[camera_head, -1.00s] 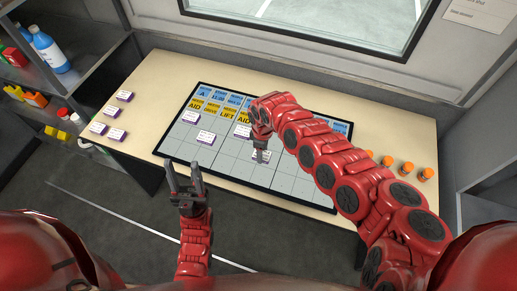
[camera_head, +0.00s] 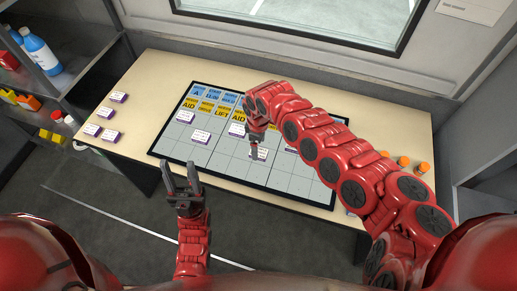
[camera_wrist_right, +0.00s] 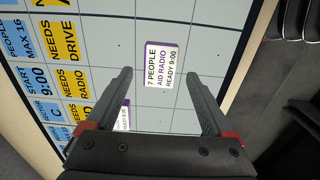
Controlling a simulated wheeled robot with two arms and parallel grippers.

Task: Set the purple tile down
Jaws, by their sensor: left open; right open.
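A purple-edged tile (camera_wrist_right: 161,66) with a white face lies flat on the board's grid. Its text reads "7 PEOPLE AID RADIO READY 9:00". In the head view the tile (camera_head: 260,154) sits in the middle of the board. My right gripper (camera_wrist_right: 158,75) is open above the board, with the tile visible between its spread fingers and no finger seen touching it. In the head view the right gripper (camera_head: 254,154) partly covers the tile. My left gripper (camera_head: 180,165) is open and empty, in front of the board's near left corner.
The dark-framed board (camera_head: 235,168) has blue and yellow label cards (camera_head: 208,107) along its far rows and several other tiles (camera_head: 201,137). More tiles (camera_head: 92,130) lie at the table's left end. Orange bottles (camera_head: 404,162) stand at the right. A shelf (camera_head: 88,85) is at left.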

